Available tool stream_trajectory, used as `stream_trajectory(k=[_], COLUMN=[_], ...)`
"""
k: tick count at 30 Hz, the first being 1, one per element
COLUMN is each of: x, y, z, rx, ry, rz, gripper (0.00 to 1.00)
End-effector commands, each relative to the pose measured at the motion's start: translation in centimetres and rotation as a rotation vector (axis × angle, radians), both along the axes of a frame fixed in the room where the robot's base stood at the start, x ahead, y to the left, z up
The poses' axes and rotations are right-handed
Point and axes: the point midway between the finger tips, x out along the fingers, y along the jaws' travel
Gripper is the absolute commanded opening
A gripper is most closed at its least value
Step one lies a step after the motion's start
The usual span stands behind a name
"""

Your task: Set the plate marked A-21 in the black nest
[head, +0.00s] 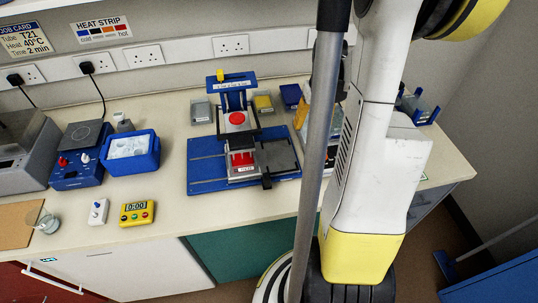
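On the bench, a blue board (205,172) carries a stand with a blue top and a red disc. A dark, flat square piece (280,157) at the board's right may be the black nest; I cannot tell for sure. Behind the board are small plate-like boxes: a grey one (201,111), a yellow one (263,103) and a dark blue one (291,96). Their markings are too small to read, so I cannot tell which is A-21. My gripper is not in view; my arm and a grey pole cover the bench right of the board.
A blue tub (145,160) with white contents, a blue device with knobs (78,172), a yellow timer (137,213) and a small white device (98,211) stand at the left. A blue rack (419,107) is at the far right.

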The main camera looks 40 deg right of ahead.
Motion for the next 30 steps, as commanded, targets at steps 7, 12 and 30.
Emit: stream_trajectory(k=[7, 12, 30], x=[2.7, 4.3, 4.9], y=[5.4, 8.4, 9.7], z=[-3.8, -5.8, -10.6], rx=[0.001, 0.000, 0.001], ry=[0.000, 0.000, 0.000], rz=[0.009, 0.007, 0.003], gripper=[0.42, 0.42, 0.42])
